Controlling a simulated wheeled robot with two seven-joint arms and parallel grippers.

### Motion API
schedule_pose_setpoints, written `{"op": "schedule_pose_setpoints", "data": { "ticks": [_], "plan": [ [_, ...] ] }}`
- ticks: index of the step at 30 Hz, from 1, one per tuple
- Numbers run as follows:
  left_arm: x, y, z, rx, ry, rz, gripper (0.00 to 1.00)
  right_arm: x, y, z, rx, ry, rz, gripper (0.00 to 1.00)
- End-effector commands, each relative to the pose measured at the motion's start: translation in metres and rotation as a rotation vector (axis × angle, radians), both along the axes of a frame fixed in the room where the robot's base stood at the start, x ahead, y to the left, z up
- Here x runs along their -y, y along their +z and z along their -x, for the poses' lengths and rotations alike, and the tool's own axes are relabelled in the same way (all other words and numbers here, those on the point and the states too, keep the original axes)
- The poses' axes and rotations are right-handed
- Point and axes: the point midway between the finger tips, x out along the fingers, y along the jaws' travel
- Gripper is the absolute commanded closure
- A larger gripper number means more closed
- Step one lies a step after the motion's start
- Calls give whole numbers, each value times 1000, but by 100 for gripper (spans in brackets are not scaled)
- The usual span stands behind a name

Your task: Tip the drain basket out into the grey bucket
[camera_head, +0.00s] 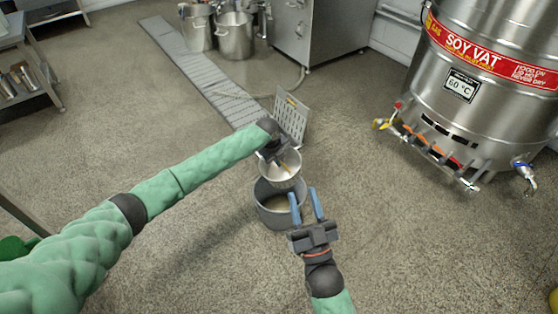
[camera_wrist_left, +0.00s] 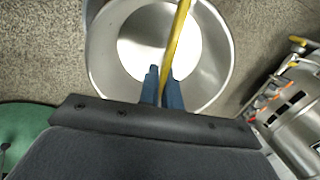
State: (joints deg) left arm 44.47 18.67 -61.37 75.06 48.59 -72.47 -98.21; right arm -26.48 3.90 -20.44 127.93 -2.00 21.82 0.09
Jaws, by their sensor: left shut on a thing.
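The drain basket (camera_head: 281,174) is a small pale metal bowl with a yellow handle (camera_wrist_left: 179,40). My left gripper (camera_head: 279,157) is shut on the handle; its blue fingers also show in the left wrist view (camera_wrist_left: 162,88). The basket hangs roughly upright over the grey bucket (camera_head: 274,216), overlapping its far right part in the head view. The bucket stands on the floor with something pale inside. In the wrist view the basket's inside (camera_wrist_left: 110,55) looks pale; I cannot make out its contents. My right gripper (camera_head: 304,191) is open, its fingers at the bucket's right rim; contact is unclear.
A perforated grate plate (camera_head: 291,120) stands tilted just behind the basket, at the end of the floor drain channel (camera_head: 190,58). The large soy vat (camera_head: 470,100) with valves stands at the right. Steel pots (camera_head: 234,38) stand at the back. Floor left and right of the bucket is clear.

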Motion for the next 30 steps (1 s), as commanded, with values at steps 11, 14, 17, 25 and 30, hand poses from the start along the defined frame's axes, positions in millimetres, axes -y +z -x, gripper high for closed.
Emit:
{"op": "schedule_pose_setpoints", "data": {
  "ticks": [11, 14, 17, 25, 30],
  "plan": [
    [0, 3, -1, -14, 0, -21, 100, -4, -43, -8, -143, 9, 34, 64],
    [0, 3, -1, -18, 0, -26, 100, -5, -54, -9, -178, 11, 42, 64],
    [0, 4, -1, -22, -1, -32, 100, -6, -66, -11, -214, 13, 51, 64],
    [1, 5, -1, -33, -1, -48, 100, -8, -96, -12, -307, 20, 73, 64],
    [1, 5, -1, -41, 0, -58, 100, -9, -115, -12, -365, 24, 88, 64]
  ]
}}
